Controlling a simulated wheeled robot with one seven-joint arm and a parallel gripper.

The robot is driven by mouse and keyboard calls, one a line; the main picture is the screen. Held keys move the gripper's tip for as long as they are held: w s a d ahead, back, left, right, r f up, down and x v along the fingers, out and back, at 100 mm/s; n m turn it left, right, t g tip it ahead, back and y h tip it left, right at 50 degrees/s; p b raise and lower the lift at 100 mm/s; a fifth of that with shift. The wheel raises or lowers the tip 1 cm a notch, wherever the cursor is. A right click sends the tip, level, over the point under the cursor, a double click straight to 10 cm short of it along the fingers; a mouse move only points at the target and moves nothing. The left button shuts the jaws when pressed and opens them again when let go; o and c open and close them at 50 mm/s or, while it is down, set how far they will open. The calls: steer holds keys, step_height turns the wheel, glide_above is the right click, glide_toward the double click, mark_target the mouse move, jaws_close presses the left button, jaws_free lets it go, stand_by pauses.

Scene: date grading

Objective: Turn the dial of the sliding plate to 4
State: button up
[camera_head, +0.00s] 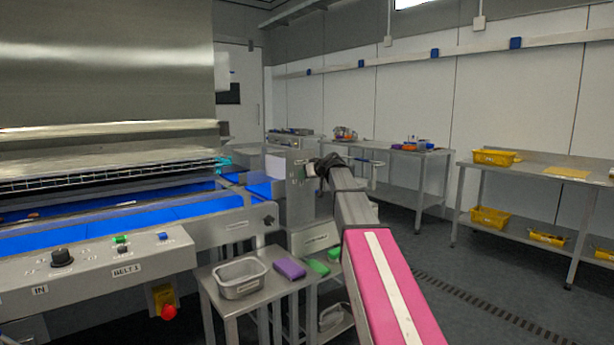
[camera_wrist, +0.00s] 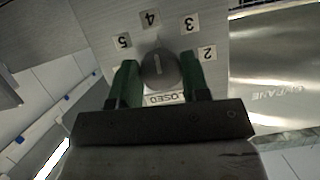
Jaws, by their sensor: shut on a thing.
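The dial (camera_wrist: 158,70) is a dark round knob with a pale line, in the middle of the wrist view. It sits on a light plate (camera_wrist: 105,22) with number labels 5, 4 (camera_wrist: 150,19), 3 and 2 around it. The pale line stands nearly upright and points toward about the 4. A partly hidden label, seemingly CLOSED, lies below the knob. My gripper (camera_wrist: 160,66) has its green fingers on both sides of the knob, shut on it. In the head view my gripper (camera_head: 313,168) reaches a grey housing (camera_head: 283,166); the dial itself is hidden there.
At the left is a blue belt (camera_head: 120,225) with a control panel (camera_head: 95,270). A small table (camera_head: 232,327) holds a metal tray (camera_head: 240,278) and a purple cloth (camera_head: 289,268). Steel benches with yellow crates (camera_head: 490,218) stand at the right; the floor between is clear.

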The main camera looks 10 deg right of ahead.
steer(key=shift+n+h, duration=0.3)
stand_by(0.4)
steer(key=o, duration=0.9)
steer(key=v, duration=1)
steer(key=shift+s+d, duration=0.2)
steer(key=shift+s, duration=0.15)
